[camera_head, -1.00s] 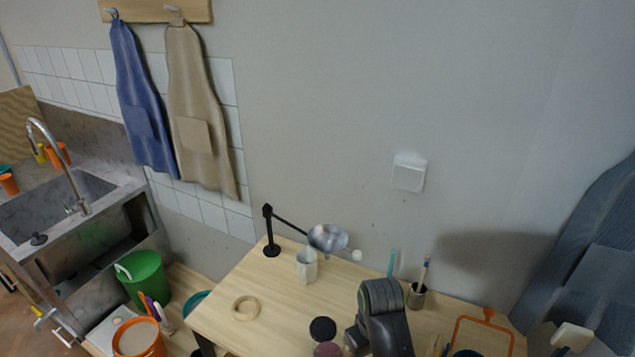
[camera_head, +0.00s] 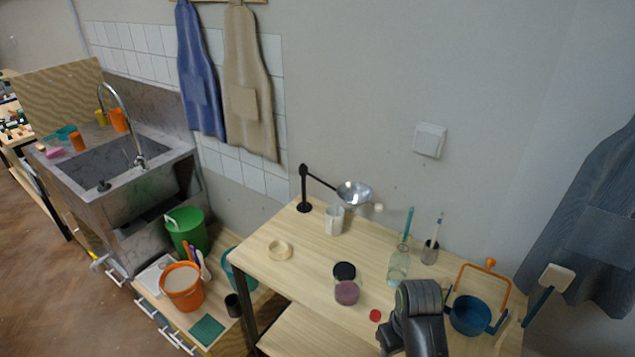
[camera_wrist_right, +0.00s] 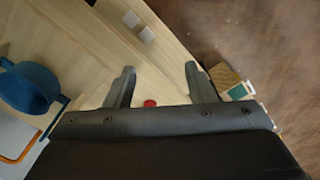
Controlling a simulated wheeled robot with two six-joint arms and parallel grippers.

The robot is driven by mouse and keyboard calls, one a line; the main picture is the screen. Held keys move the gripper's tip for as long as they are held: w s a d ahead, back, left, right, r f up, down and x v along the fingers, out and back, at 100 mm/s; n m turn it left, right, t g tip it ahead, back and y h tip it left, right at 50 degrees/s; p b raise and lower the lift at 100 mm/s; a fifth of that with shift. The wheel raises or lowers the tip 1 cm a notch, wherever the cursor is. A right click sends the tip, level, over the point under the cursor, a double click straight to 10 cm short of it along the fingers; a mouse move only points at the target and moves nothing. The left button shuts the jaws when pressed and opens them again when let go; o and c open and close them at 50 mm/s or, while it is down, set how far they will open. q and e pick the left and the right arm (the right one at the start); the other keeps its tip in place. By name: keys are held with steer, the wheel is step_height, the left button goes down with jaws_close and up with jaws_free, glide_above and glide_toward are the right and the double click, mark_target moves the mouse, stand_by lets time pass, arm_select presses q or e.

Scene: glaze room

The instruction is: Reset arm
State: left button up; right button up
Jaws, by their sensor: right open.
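My right gripper (camera_wrist_right: 160,82) shows in the right wrist view, with its two fingers apart and nothing between them. It points over the edge of the wooden table, with brown floor beyond. In the head view a dark link of my arm (camera_head: 416,318) stands over the front of the table (camera_head: 300,238); its fingers are not visible there. A small red disc (camera_head: 375,315) lies on the table just left of that link. It also shows near the finger bases in the right wrist view (camera_wrist_right: 150,103). My left gripper is in neither view.
A blue pot (camera_head: 468,317) and orange frame (camera_head: 485,285) stand right of my arm. A bottle (camera_head: 398,264), a lidded jar (camera_head: 346,290), a white cup (camera_head: 335,220) and a black stand (camera_head: 304,190) are on the table. The left front tabletop is mostly clear.

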steer(key=s+d+r+m+t+h, duration=0.1)
steer(key=s+d+m+t, duration=0.1)
steer(key=s+d, duration=0.65)
steer(key=s+d+r+m+t+h, duration=0.15)
steer(key=s+d, duration=0.35)
steer(key=s, duration=0.7)
step_height(320, 180, down, 32)
steer(key=d+g+y+b, duration=0.1)
steer(key=g+b, duration=0.1)
steer(key=b, duration=0.6)
arm_select(q)
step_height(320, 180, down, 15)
steer(key=b, duration=0.6)
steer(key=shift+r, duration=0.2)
arm_select(e)
steer(key=s+f, duration=0.7)
steer(key=f, duration=0.5)
steer(key=s+a+f, duration=0.1)
steer(key=s+f, duration=0.7)
steer(key=f, duration=0.4)
steer(key=shift+m+g, duration=0.35)
